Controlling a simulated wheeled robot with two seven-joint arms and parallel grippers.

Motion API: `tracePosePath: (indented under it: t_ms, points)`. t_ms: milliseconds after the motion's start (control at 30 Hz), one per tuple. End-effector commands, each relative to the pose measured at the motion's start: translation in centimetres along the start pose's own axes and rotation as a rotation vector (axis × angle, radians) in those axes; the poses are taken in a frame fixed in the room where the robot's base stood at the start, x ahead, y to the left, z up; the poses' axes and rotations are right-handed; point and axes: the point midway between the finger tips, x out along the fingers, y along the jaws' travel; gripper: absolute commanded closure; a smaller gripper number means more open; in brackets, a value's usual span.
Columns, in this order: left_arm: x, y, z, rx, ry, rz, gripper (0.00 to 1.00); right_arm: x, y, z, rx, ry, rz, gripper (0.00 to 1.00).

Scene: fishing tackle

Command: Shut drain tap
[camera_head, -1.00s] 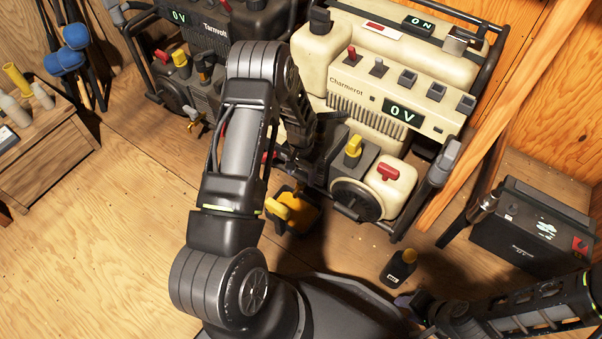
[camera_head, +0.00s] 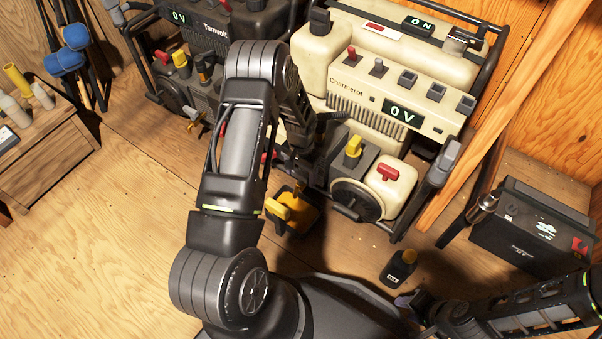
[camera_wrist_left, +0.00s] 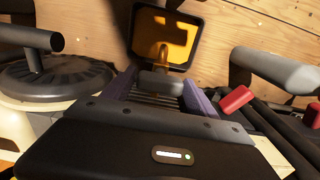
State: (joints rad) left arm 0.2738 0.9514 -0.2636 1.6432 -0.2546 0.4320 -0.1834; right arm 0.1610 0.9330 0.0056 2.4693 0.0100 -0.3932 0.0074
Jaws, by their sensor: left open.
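My left gripper (camera_head: 297,170) is low at the front of the cream generator (camera_head: 340,85), largely hidden by my arm in the head view. In the left wrist view its purple-sided fingers (camera_wrist_left: 160,88) are apart. A dark grey block (camera_wrist_left: 160,83) shows between or just beyond them; I cannot tell if they touch it. A small brass piece (camera_wrist_left: 163,52), perhaps part of the drain tap, shows beyond the block, against the yellow inside of a black pan (camera_wrist_left: 190,20). The tap's lever position is unclear. My right gripper (camera_head: 408,301) is low at right, its jaws unclear.
A red lever (camera_wrist_left: 235,98) is right of the left fingers. The generator has a yellow knob (camera_head: 353,146) and a red-capped tank (camera_head: 391,190). A black bottle (camera_head: 398,270) stands near my right gripper. A dark generator (camera_head: 215,50) stands left; a battery (camera_head: 530,235) stands right.

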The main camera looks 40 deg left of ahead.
Motion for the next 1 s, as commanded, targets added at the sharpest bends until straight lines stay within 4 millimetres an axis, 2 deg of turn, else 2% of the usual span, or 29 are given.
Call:
tracePosePath:
  t_ms: [300, 500, 1000]
  points:
    - [-5.0, 0.0, -0.1, 0.0, 0.002, -0.001, 0.33, -2.2, -0.7, 0.1, -0.001, -0.009, 0.0, 0.64]
    - [-7.3, 0.0, 0.0, 0.001, 0.001, -0.001, 0.33, -3.0, -0.9, 0.2, -0.002, -0.015, 0.0, 0.64]
    - [-7.5, 0.0, 0.0, 0.001, 0.0, 0.0, 0.33, -3.0, -0.9, 0.3, -0.002, -0.016, 0.0, 0.64]
